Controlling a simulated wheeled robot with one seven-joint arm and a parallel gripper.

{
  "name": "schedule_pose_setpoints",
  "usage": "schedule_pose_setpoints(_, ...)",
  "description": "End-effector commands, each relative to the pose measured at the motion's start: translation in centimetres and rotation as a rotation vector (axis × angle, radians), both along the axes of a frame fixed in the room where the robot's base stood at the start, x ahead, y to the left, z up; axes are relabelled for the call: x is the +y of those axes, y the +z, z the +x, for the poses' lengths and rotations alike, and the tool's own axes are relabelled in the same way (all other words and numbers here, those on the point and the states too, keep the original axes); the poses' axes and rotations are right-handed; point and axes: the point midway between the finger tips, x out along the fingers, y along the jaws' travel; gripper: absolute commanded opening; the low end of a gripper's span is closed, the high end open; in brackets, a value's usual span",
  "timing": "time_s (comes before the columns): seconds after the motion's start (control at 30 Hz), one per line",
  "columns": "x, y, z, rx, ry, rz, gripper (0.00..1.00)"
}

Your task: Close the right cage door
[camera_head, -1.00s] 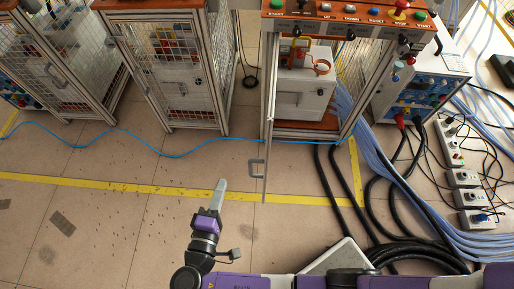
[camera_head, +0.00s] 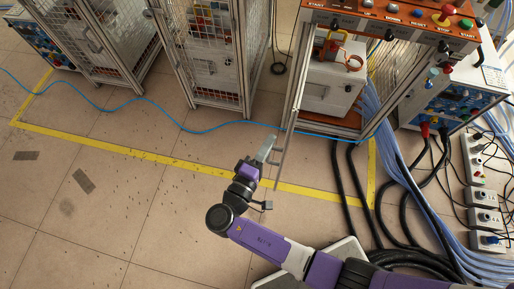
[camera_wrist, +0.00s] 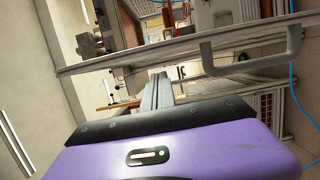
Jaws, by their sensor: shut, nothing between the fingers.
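The right cage (camera_head: 342,122) stands at the upper middle right of the head view, under an orange control panel. Its door (camera_head: 283,155) stands open, seen nearly edge-on, reaching from the cage's left post toward me. My gripper (camera_head: 266,148) is shut and empty at the left side of the door, close to its handle and free edge. In the wrist view the fingers (camera_wrist: 157,92) point at the door's metal frame bar (camera_wrist: 180,48). The grey door handle (camera_wrist: 255,65) is to their right. I cannot tell whether the fingers touch the door.
Two other mesh cages (camera_head: 212,60) stand to the left. Black hoses (camera_head: 355,190) and blue cables (camera_head: 405,175) lie on the floor at right, near power strips (camera_head: 483,190). A yellow floor line (camera_head: 150,157) crosses in front.

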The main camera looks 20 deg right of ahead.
Motion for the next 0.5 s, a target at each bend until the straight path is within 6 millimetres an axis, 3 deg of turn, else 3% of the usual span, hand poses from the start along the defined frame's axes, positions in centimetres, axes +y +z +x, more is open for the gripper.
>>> schedule_pose_setpoints(0.2, -1.6, 0.1, -1.2, -0.001, 0.0, 0.001, 0.0)
schedule_pose_setpoints(0.5, -1.8, 0.1, -1.4, -0.002, 0.0, 0.001, 0.0)
